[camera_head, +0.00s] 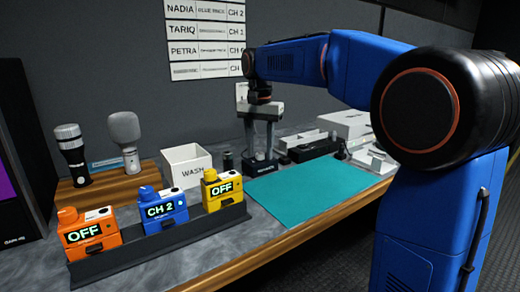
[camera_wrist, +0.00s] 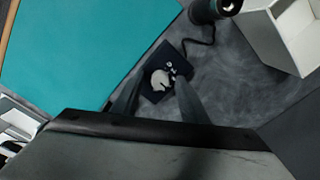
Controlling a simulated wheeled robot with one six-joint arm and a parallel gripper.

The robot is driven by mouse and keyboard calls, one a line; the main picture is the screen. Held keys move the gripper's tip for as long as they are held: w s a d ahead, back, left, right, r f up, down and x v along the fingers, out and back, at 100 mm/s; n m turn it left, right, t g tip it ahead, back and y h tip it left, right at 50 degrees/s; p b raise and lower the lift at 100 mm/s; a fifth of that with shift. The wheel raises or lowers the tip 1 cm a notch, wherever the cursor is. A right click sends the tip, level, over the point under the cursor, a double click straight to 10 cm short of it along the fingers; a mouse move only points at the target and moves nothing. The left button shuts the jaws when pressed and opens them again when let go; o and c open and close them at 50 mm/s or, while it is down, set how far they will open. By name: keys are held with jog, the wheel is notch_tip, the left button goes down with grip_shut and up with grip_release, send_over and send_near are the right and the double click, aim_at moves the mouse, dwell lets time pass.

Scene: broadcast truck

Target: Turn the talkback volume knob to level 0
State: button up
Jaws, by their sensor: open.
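The talkback box is a small dark box (camera_head: 260,168) on the counter at the back edge of the teal mat. In the wrist view the dark box (camera_wrist: 154,97) has a pale round knob (camera_wrist: 160,79) on top, with small white marks beside it. The level it is set to is too small to read. My gripper (camera_head: 260,152) points straight down above the box. In the wrist view my gripper (camera_wrist: 159,82) is open, its two dark fingers on either side of the knob. I cannot tell whether they touch it.
A teal mat (camera_head: 320,190) lies clear in front. A white WASH bin (camera_head: 186,166) and a dark cylinder (camera_head: 228,160) stand left of the box. Dark and white equipment (camera_head: 310,150) lies to its right. Orange, blue and yellow packs (camera_head: 222,190) stand in a rack at front left.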

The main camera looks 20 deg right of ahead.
grip_shut()
jog(key=shift+n, duration=0.3)
jog(key=n, duration=0.3)
jog(key=shift+n, duration=0.3)
jog(key=n, duration=0.4)
jog(key=shift+n, duration=0.3)
jog(key=n, duration=0.4)
jog(key=shift+n, duration=2.4)
